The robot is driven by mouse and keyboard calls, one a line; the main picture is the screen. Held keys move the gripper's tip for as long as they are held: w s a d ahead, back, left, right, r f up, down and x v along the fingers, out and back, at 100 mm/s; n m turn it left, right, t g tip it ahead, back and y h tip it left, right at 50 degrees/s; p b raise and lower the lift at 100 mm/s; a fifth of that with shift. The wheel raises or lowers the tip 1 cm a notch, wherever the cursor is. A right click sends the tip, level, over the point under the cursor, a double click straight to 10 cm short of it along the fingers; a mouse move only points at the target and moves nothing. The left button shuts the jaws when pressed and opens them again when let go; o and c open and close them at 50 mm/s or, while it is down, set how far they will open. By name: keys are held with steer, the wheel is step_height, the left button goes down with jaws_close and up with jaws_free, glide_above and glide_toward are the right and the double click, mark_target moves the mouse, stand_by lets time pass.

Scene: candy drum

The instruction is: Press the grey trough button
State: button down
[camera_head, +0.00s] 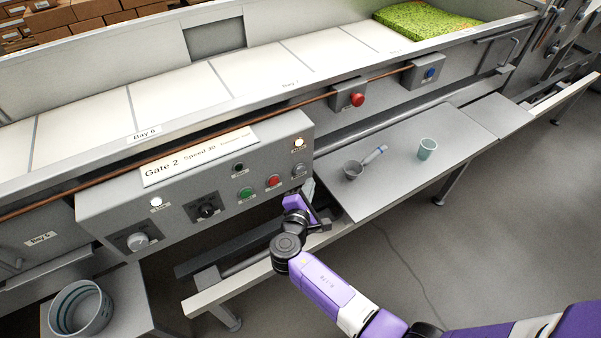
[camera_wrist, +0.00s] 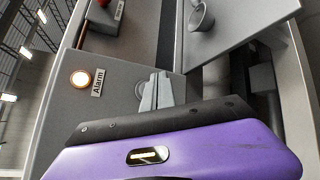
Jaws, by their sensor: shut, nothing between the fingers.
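The grey control panel (camera_head: 215,180) faces me, with a grey button (camera_head: 299,169) at its right end, right of a red button (camera_head: 273,181) and a green button (camera_head: 246,193). I cannot read a label on the grey button. My gripper (camera_head: 308,187) is just below and right of the grey button, with a small apparent gap. In the wrist view the fingers of my gripper (camera_wrist: 155,92) are together and empty, in front of the panel (camera_wrist: 125,75).
A lit lamp (camera_head: 298,143) sits above the grey button; it also shows in the wrist view (camera_wrist: 81,79) beside an "Alarm" label. A rail (camera_head: 225,291) runs below the panel.

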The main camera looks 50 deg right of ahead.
steer(key=shift+w+d+b, duration=0.15)
steer(key=shift+w+d, duration=0.05)
steer(key=shift+w, duration=0.4)
steer(key=shift+w+d+b, duration=0.15)
steer(key=shift+w, duration=0.4)
steer(key=shift+w, duration=0.1)
stand_by(1.2)
steer(key=shift+w+d, duration=0.1)
steer(key=shift+w, duration=0.2)
steer(key=shift+w+d+b, duration=0.1)
steer(key=shift+w+b, duration=0.3)
steer(key=shift+b, duration=0.05)
stand_by(0.6)
steer(key=shift+s, duration=0.1)
steer(key=shift+s+a+p, duration=0.25)
steer(key=shift+s+p, duration=0.1)
steer(key=shift+s, duration=0.35)
steer(key=shift+s, duration=0.1)
steer(key=shift+s+a+p, duration=0.2)
steer(key=shift+s+p, duration=0.1)
steer(key=shift+s, duration=0.5)
steer(key=shift+s+a+p, duration=0.25)
steer(key=shift+s+p, duration=0.05)
steer(key=shift+s, duration=0.45)
steer(key=shift+s+a+p, duration=0.2)
steer(key=shift+s+p, duration=0.1)
steer(key=shift+s, duration=0.5)
